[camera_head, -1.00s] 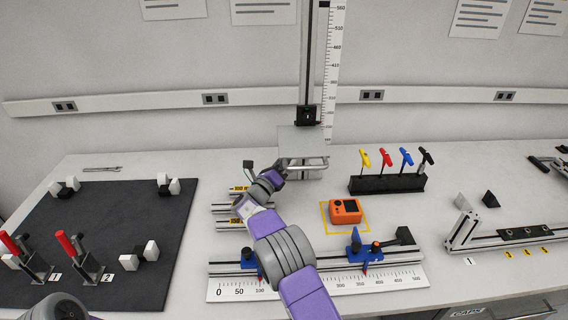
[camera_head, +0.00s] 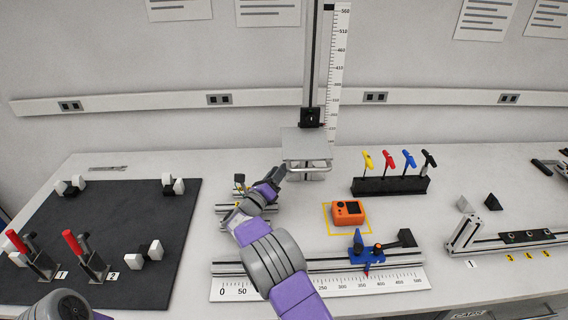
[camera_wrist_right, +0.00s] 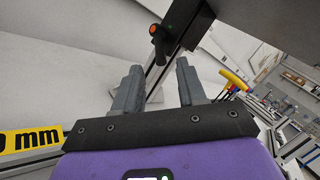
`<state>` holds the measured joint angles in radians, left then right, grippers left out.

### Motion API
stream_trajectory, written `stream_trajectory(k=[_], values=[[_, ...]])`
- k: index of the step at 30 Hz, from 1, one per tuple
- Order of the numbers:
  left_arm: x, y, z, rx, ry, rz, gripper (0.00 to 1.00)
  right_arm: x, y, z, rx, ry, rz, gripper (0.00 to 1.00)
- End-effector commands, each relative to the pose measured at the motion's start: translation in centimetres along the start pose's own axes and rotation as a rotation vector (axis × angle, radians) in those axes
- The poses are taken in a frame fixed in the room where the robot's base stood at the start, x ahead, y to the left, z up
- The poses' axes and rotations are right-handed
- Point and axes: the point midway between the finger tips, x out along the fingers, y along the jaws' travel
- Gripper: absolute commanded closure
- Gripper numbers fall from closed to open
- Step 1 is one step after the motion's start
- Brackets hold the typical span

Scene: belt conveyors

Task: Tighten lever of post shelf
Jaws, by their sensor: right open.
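The post shelf is a grey plate (camera_head: 305,141) on a vertical post at the back of the table, with a black clamp (camera_head: 310,116) on the post. In the right wrist view the lever (camera_wrist_right: 158,44) has an orange-red end and sticks out from the black clamp (camera_wrist_right: 189,27). My right gripper (camera_head: 284,172) is low at the shelf's left front corner. In the right wrist view its two grey fingers (camera_wrist_right: 159,76) are apart with nothing between them. The lever appears beyond the fingertips, apart from them. My left gripper is not in view.
A ruler (camera_head: 336,80) stands beside the post. An orange device (camera_head: 347,212) sits in a yellow outline. A rack (camera_head: 390,186) of coloured T-handle keys is right of the shelf. Rails with a blue clamp (camera_head: 366,250) lie in front. A dark board (camera_head: 120,220) lies left.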

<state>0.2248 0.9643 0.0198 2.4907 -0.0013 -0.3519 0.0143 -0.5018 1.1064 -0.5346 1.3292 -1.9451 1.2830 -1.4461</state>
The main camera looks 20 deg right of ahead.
Motion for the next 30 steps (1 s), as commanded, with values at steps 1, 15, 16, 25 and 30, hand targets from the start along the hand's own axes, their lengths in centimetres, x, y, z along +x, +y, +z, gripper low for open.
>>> stream_trajectory(k=[1, 15, 16, 25, 30], values=[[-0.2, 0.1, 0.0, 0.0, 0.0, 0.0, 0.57, -0.7, 0.0, 0.1, -0.001, -0.001, 0.002, 0.59], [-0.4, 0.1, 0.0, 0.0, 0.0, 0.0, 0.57, -2.1, 0.0, 0.0, 0.001, 0.001, -0.001, 0.59], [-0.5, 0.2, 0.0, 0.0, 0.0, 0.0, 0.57, -2.1, 0.0, 0.0, 0.001, 0.002, 0.0, 0.59], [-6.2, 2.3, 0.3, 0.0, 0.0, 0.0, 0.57, -1.0, -2.1, 1.5, 0.059, 0.167, 0.076, 0.59], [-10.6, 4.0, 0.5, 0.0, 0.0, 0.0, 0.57, -0.9, -3.1, 2.6, 0.143, 0.318, 0.155, 0.59]])
